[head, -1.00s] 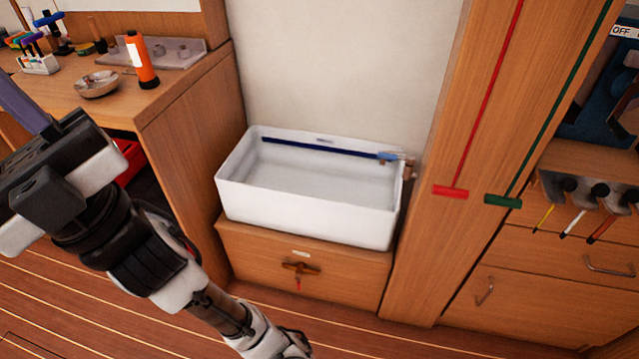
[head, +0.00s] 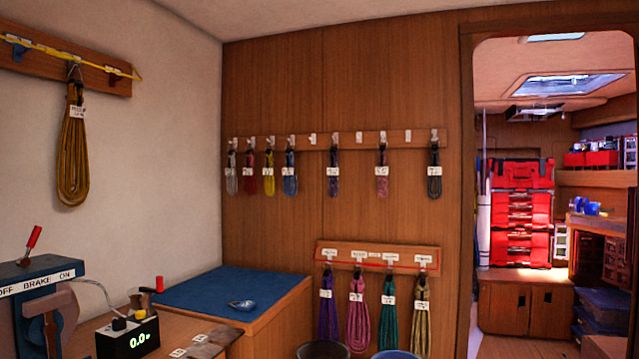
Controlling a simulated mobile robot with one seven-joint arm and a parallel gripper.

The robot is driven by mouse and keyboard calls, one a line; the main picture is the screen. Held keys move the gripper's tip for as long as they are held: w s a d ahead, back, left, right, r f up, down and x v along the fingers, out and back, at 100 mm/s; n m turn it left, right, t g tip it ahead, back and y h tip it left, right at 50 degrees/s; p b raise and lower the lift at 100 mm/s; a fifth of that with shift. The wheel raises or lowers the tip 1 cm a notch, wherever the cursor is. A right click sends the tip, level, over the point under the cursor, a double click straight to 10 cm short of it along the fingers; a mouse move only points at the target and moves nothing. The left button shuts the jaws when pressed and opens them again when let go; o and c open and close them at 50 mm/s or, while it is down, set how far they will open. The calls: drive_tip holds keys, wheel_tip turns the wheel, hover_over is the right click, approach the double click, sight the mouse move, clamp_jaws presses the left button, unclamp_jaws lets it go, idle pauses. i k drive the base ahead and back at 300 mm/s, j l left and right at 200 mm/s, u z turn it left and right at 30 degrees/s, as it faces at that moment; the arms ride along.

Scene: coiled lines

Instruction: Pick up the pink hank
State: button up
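A pink hank (head: 358,315) hangs on the lower rack (head: 375,257) on the wooden wall, right of the middle of the head view. It hangs between a purple hank (head: 327,315) on its left and a green hank (head: 388,320) on its right. A white tag is on its upper part. Its lower end is close to the rim of a dark round container in front. A smaller pinkish-mauve hank (head: 382,182) hangs on the upper rack (head: 345,139). My gripper is not in view.
An olive-yellow hank (head: 421,325) hangs at the lower rack's right end. A blue-topped bench (head: 215,291) stands to the left. A dark round container (head: 323,350) and a blue-rimmed one (head: 396,355) stand in front. An open doorway is at right.

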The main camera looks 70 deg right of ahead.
sight(382, 170)
drive_tip(key=z, duration=2.45)
